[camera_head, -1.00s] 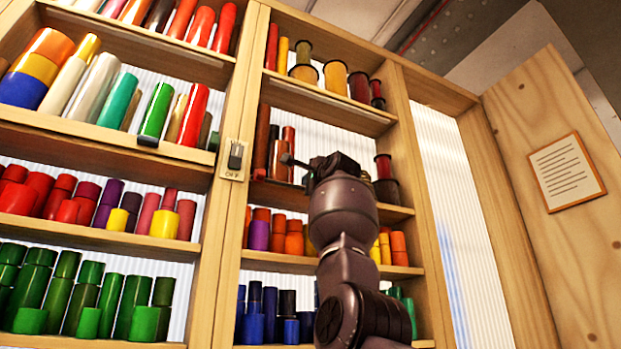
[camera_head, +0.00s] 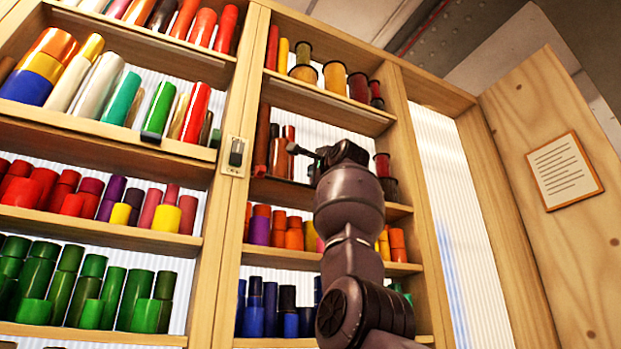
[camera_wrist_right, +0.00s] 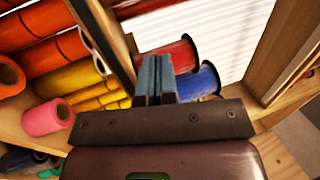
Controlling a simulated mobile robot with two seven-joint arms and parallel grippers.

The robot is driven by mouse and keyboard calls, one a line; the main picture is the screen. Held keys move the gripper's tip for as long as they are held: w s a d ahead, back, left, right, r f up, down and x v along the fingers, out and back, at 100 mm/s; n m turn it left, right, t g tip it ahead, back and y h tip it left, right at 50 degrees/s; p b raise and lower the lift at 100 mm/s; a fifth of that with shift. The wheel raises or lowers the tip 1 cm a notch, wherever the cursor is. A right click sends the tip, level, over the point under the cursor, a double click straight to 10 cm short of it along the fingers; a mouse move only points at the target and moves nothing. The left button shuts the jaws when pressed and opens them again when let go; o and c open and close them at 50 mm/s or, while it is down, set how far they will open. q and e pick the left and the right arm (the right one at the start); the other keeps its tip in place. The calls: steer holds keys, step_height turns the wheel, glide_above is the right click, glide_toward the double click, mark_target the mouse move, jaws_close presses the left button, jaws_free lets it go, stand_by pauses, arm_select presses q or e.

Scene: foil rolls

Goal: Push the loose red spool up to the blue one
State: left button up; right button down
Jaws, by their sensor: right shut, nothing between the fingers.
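In the right wrist view, a red spool (camera_wrist_right: 181,56) with dark end flanges lies behind my gripper's fingers. A blue spool (camera_wrist_right: 197,82) with a dark flange is close beside it, lower and to the right. I cannot tell whether the spools touch. My right gripper (camera_wrist_right: 156,68) is shut and empty, its fingertips overlapping the red spool's left part; contact is unclear. In the head view my right gripper (camera_head: 311,156) is at the middle shelf of the right bay. A red spool (camera_head: 382,164) shows just right of it; the blue one cannot be made out. My left gripper is out of view.
Upright rolls (camera_head: 279,153) stand left of my gripper on that shelf. Spools (camera_head: 334,75) stand on the shelf above, and orange rolls (camera_head: 294,236) below. A wooden post (camera_head: 418,170) bounds the bay on the right. A pink roll (camera_wrist_right: 47,118) lies left in the wrist view.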

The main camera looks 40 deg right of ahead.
steer(key=shift+s+a, duration=0.15)
steer(key=shift+s, duration=0.35)
steer(key=shift+s+b, duration=0.1)
steer(key=shift+b, duration=0.25)
steer(key=shift+b+v, duration=1.8)
steer(key=shift+v, duration=0.6)
